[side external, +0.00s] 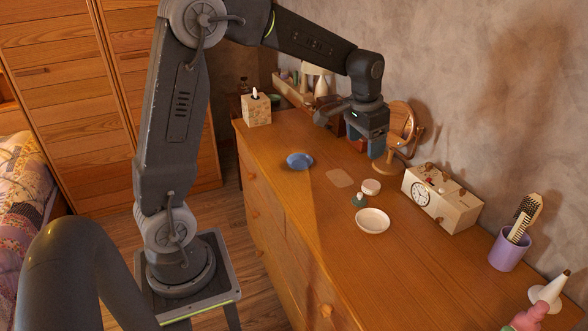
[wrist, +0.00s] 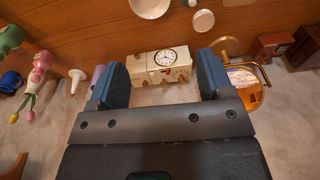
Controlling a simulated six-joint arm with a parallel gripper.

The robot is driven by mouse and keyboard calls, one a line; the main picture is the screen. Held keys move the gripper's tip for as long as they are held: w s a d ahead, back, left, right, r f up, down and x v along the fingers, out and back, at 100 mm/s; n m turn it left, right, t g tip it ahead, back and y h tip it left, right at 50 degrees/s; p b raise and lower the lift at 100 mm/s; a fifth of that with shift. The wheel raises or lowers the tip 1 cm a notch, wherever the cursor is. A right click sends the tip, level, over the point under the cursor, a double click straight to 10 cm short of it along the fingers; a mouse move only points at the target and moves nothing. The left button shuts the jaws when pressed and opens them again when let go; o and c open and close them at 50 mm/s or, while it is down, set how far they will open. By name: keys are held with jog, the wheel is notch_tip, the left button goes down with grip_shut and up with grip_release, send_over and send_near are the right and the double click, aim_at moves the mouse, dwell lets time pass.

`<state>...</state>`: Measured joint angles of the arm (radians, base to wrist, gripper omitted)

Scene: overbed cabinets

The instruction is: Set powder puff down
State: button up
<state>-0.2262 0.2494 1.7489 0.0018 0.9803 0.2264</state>
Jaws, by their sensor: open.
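My gripper (side external: 378,148) is above the dresser top near the round mirror, fingers pointing down. In the wrist view its two blue fingers (wrist: 163,78) stand wide apart with nothing between them. A small pale round item (side external: 371,187) lies on the dresser, below the gripper in the side view; it may be the powder puff, but I cannot be sure. It also shows near the top of the wrist view (wrist: 203,21). A small green item (side external: 359,201) is beside it. A shallow white dish (side external: 372,221) is nearer the camera.
A flat tan square (side external: 339,178) and a blue bowl-like item (side external: 299,161) lie to the left. The clock box (side external: 442,197), purple brush cup (side external: 510,250) and wooden mirror (side external: 402,125) stand along the wall. A tissue box (side external: 256,109) stands at the far end.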

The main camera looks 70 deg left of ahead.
jog(key=s+d+r+t, duration=0.2)
jog(key=s+d, duration=0.3)
jog(key=s, duration=0.6)
jog(key=s+d+r+t, duration=0.1)
jog(key=s+d+r, duration=0.2)
jog(key=s, duration=0.8)
jog(key=shift+s+d+t, duration=0.3)
jog(key=shift+d+t, duration=0.1)
jog(key=shift+d, duration=0.5)
jog(key=shift+s+d+f, duration=0.1)
jog(key=shift+s+f, duration=0.1)
jog(key=shift+s, duration=0.2)
jog(key=c, duration=0.3)
jog(key=shift+c, duration=0.5)
